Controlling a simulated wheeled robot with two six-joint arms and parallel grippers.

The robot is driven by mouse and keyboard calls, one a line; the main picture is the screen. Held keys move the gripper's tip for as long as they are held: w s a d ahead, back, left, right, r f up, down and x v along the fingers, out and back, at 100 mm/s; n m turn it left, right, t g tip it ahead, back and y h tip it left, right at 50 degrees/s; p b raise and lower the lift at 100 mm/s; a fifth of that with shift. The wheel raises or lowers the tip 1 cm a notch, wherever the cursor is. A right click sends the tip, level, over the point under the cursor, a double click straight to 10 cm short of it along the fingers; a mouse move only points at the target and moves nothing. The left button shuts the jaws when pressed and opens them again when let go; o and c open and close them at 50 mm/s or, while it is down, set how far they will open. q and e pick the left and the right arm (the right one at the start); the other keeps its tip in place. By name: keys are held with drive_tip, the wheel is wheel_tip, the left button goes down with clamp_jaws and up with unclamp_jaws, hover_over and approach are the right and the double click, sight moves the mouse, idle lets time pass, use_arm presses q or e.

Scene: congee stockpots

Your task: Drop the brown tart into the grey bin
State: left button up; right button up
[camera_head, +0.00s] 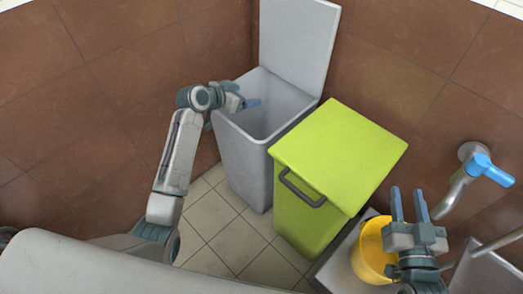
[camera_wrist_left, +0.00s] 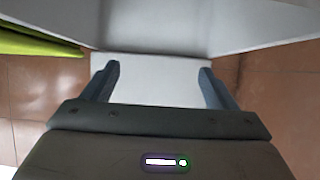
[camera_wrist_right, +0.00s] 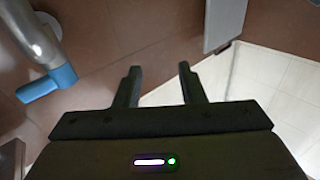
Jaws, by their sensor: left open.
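The grey bin (camera_head: 243,165) stands against the brown wall with its lid raised at the back. My left gripper (camera_head: 252,103) is over the bin's opening, pointing into it. In the left wrist view my left gripper (camera_wrist_left: 160,82) has its fingers wide apart and nothing between them, with pale grey bin surfaces (camera_wrist_left: 160,40) beyond. The brown tart is not visible in any view; the deep inside of the bin is hidden in the head view. My right gripper (camera_head: 409,205) is open and empty above a yellow bucket; its parted fingers also show in the right wrist view (camera_wrist_right: 159,85).
A green bin (camera_head: 338,155) with a closed lid and dark handle stands right of the grey bin. A yellow bucket (camera_head: 370,252) is below my right gripper. A tap with a blue handle (camera_head: 492,170) sticks out from the wall at right. Tiled floor (camera_head: 215,225) is clear in front.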

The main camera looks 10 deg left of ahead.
use_arm(q)
drive_tip(key=v, duration=0.5)
drive_tip(key=shift+s, duration=0.1)
use_arm(e)
drive_tip(key=f+g, duration=0.1)
drive_tip(key=s+f+g, duration=0.1)
drive_tip(key=f, duration=0.1)
drive_tip(key=f+g, duration=0.1)
drive_tip(key=shift+s+a+f, duration=0.15)
drive_tip(key=shift+s+f, duration=0.15)
drive_tip(key=shift+f, duration=0.05)
use_arm(q)
drive_tip(key=shift+a+r, duration=0.1)
